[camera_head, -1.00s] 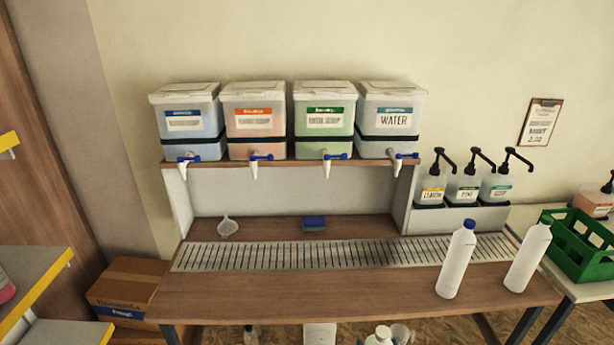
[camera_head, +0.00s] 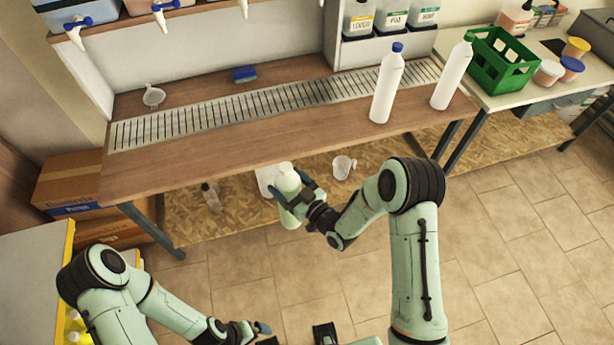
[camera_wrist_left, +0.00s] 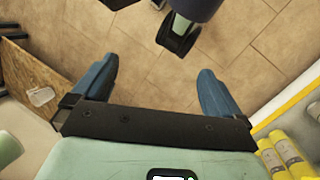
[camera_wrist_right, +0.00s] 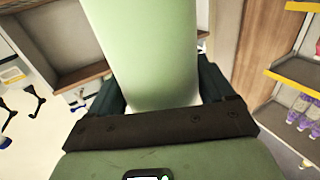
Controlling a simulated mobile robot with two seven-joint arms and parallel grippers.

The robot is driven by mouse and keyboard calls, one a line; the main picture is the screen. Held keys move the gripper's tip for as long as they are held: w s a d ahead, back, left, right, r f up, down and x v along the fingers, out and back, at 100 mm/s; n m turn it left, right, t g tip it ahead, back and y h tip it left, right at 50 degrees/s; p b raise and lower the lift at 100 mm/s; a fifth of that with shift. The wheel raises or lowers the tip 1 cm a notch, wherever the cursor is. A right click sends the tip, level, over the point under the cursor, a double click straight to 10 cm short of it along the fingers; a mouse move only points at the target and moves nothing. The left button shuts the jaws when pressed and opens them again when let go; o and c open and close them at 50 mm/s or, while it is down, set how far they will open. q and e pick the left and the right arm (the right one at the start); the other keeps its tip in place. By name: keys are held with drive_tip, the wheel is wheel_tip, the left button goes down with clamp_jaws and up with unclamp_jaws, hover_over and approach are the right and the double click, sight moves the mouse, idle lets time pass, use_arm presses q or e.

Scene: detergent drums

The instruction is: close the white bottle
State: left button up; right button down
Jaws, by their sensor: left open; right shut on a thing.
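My right gripper (camera_head: 294,194) is shut around a pale, greenish-white bottle (camera_head: 288,181), held roughly upright in front of the bench. This bottle (camera_wrist_right: 145,55) fills the middle of the right wrist view; its top is out of that frame. Whether it has a cap I cannot tell. On the bench, a white bottle with a blue cap (camera_head: 386,85) stands upright. My left gripper (camera_wrist_left: 157,85) is open and empty, low and away from the bench.
The wooden bench (camera_head: 225,140) has a slotted drain strip, a funnel (camera_head: 153,95) and a blue sponge (camera_head: 244,73). Its front left is clear. A clear jug (camera_head: 343,166) is on the lower shelf. A green crate (camera_head: 500,62) stands on the right table. A cardboard box (camera_head: 70,182) stands left.

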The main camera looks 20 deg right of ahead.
drive_tip(key=shift+w+a+f+n+g+y, duration=0.15)
drive_tip(key=shift+a+n+g+y, duration=0.25)
drive_tip(key=shift+a+y, duration=0.25)
drive_tip(key=shift+w+a+f+n+g+y, duration=0.1)
drive_tip(key=shift+a+n+g+y, duration=0.25)
drive_tip(key=shift+a, duration=0.35)
drive_tip(key=shift+w+a+f+n+g+y, duration=0.15)
drive_tip(key=shift+a+n+g+y, duration=0.1)
drive_tip(key=shift+a+n+y, duration=0.3)
drive_tip(key=shift+a, duration=0.15)
